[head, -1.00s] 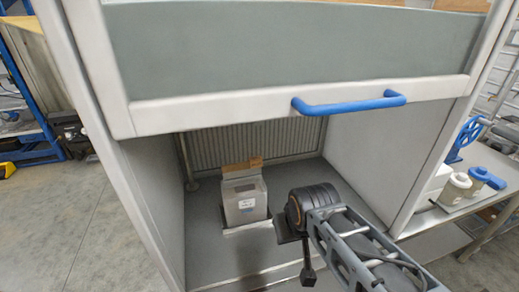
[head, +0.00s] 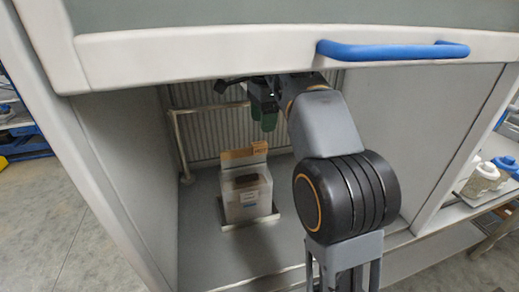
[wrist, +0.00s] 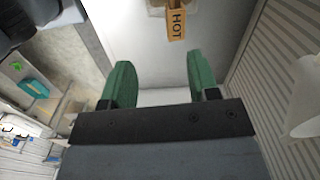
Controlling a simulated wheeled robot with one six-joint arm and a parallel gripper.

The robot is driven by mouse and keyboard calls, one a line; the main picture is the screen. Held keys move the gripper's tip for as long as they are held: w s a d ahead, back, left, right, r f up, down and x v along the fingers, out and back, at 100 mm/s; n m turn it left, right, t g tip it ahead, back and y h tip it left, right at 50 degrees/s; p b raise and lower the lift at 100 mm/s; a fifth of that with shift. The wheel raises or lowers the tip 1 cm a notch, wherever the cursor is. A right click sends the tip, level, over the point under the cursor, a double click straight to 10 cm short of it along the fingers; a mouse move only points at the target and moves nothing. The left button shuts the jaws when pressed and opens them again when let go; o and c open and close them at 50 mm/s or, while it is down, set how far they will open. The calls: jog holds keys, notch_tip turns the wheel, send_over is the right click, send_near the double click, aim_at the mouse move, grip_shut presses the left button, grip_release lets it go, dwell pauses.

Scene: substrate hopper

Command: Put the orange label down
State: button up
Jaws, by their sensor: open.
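The orange label (head: 261,149), marked HOT, sits at the top of the back plate of a pale grey hopper box (head: 245,198) inside the cabinet. In the wrist view the label (wrist: 177,22) shows at the top edge, beyond the fingertips. My gripper (head: 266,122) is above the box, near the back wall, with its green fingers pointing down. In the wrist view my gripper (wrist: 159,68) is open, with nothing between its two green fingers. The label is apart from them. I cannot tell how the label is held on the plate.
The raised sash with its blue handle (head: 392,50) hangs across the top of the cabinet opening. Side walls (head: 420,130) bound the space, with a ribbed panel (head: 208,133) behind. A metal rail (head: 180,145) stands at the left. White jars (head: 483,177) stand outside at right.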

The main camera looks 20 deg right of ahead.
jog(key=w+r+m+p, duration=0.1)
jog(key=w+r+p, duration=0.2)
jog(key=r, duration=0.1)
jog(key=b, duration=0.3)
send_over(257, 144)
jog(key=shift+g, duration=0.4)
jog(key=f, duration=0.4)
jog(key=w+f, duration=0.1)
jog(key=f, duration=0.2)
jog(key=shift+s+f+b, duration=0.25)
jog(key=shift+f+b, duration=0.2)
jog(key=shift+f, duration=1.15)
jog(key=shift+s+f+b, duration=0.2)
jog(key=shift+f+b, duration=0.25)
jog(key=shift+f, duration=1.1)
jog(key=shift+c, duration=0.2)
grip_shut()
